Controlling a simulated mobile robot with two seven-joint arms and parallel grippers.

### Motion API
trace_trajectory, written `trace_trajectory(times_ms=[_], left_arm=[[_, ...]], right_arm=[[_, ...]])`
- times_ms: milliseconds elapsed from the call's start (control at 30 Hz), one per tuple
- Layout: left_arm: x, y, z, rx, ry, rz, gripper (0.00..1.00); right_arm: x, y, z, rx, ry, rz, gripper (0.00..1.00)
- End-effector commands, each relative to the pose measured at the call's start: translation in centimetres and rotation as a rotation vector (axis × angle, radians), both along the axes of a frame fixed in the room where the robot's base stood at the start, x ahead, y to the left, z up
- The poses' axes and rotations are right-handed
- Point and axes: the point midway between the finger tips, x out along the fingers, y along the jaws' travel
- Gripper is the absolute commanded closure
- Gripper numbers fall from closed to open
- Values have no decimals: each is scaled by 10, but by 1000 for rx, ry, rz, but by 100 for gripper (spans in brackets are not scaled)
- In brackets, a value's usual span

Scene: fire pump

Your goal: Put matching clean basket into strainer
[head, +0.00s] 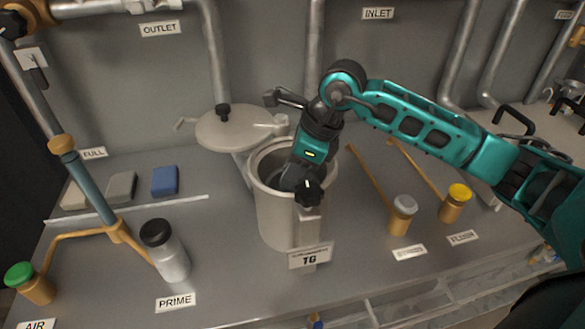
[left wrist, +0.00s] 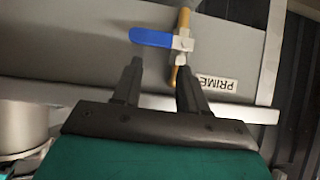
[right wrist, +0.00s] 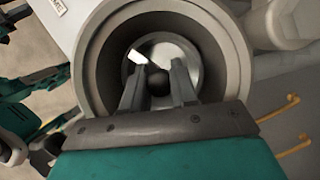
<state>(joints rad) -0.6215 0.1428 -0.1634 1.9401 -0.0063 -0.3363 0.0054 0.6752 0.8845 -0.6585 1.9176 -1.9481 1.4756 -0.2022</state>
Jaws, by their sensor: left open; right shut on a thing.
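The strainer (head: 272,219) is a grey open-topped pot, its round lid (head: 228,130) swung aside to the left. My right gripper (right wrist: 158,82) reaches down into the pot from above. It is shut on the basket (right wrist: 192,58), a shiny round metal piece with a dark knob and a small white tag, inside the strainer's rim (right wrist: 88,60). The basket seems to be inside the pot, but I cannot tell if it is seated. In the head view the arm hides it. My left gripper (left wrist: 160,68) is open and empty, away from the strainer, facing a blue-handled valve (left wrist: 150,37).
A black star knob (head: 309,192) and a tag plate (head: 310,256) are on the strainer's front. Blocks, including a blue one (head: 165,181), lie at the left.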

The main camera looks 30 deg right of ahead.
Motion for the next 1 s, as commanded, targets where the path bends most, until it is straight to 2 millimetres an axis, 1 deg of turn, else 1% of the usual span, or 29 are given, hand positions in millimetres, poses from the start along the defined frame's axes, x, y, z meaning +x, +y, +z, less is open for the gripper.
trace_trajectory(times_ms=[167,200,433,667,767,867,1000], left_arm=[[1,0,-4,-1,-3,0,57],[1,0,-2,0,-2,0,57],[1,0,-2,0,-2,1,57],[-1,0,-3,0,1,0,57],[-2,0,1,0,4,1,57],[-2,0,-1,0,4,1,57],[-3,0,0,0,5,1,57]], right_arm=[[0,0,-3,1,-1,0,100],[0,0,-2,1,1,0,70],[0,0,-2,1,1,0,48],[0,0,-1,1,1,0,47],[0,0,3,1,1,0,47],[-2,-4,14,-1,-2,0,47],[-9,-13,41,-1,-5,-2,47]])
